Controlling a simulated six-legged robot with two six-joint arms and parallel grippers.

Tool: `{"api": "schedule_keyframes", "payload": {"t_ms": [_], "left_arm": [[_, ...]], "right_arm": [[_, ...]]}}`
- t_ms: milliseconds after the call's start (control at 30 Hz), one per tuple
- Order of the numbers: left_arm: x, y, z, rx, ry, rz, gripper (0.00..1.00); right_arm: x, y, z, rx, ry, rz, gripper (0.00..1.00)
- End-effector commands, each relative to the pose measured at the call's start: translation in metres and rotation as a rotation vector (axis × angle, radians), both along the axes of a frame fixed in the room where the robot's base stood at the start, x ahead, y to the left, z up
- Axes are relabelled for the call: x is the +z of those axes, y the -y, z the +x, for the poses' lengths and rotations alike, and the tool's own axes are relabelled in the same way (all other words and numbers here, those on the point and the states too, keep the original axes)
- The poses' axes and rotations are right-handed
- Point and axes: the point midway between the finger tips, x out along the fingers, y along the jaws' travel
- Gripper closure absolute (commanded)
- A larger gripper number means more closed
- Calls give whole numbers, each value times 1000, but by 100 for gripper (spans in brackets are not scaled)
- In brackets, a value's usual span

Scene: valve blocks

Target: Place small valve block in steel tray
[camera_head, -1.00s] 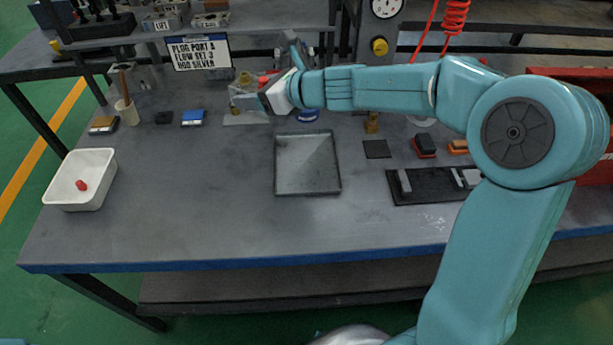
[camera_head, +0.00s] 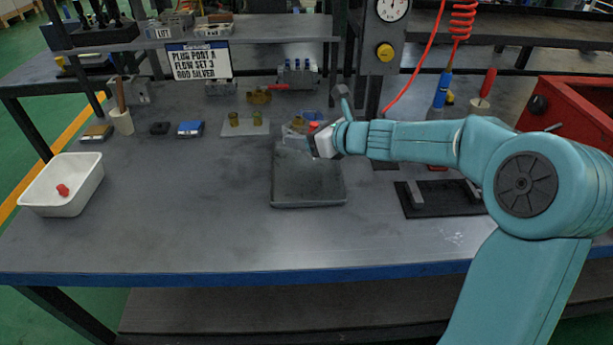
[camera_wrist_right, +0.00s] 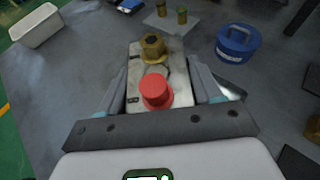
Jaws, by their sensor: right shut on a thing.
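My right gripper (camera_head: 305,134) is shut on the small valve block, a silver block (camera_wrist_right: 178,62) with a red cap and a brass fitting on top. In the wrist view the fingers (camera_wrist_right: 160,92) clasp it on both sides. In the head view the block (camera_head: 294,129) is partly hidden by the gripper. It is over the far part of the steel tray (camera_head: 309,204), a shallow grey square tray on the bench. I cannot tell how high the block is above it. The tray's visible floor is empty. My left gripper is not in view.
A light plate (camera_head: 236,132) with two brass posts lies left of the tray's far edge. A blue round object (camera_wrist_right: 237,42) stands beyond the gripper. A white bin (camera_head: 40,203) with a red piece is at left. A black fixture (camera_head: 430,208) lies right. The front bench is clear.

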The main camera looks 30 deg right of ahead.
Motion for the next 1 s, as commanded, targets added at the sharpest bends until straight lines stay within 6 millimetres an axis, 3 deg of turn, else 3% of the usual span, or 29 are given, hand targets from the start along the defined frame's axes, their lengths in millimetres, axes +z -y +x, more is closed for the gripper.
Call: {"api": "schedule_keyframes", "payload": {"t_ms": [33, 100, 267, 500, 967, 1000], "left_arm": [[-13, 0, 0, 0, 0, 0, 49], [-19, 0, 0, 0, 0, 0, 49], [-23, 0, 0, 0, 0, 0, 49], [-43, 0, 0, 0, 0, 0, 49], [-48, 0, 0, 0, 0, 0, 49], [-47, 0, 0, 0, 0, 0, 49]], "right_arm": [[-17, 0, 0, 0, 2, 1, 91], [-27, 0, -1, -1, 3, 1, 91], [-37, 0, -2, 0, 4, -1, 91], [-74, 0, -2, 1, 3, 2, 91], [-82, 0, -2, 1, 4, -1, 91], [-83, 0, -2, 0, 1, -1, 29]]}}
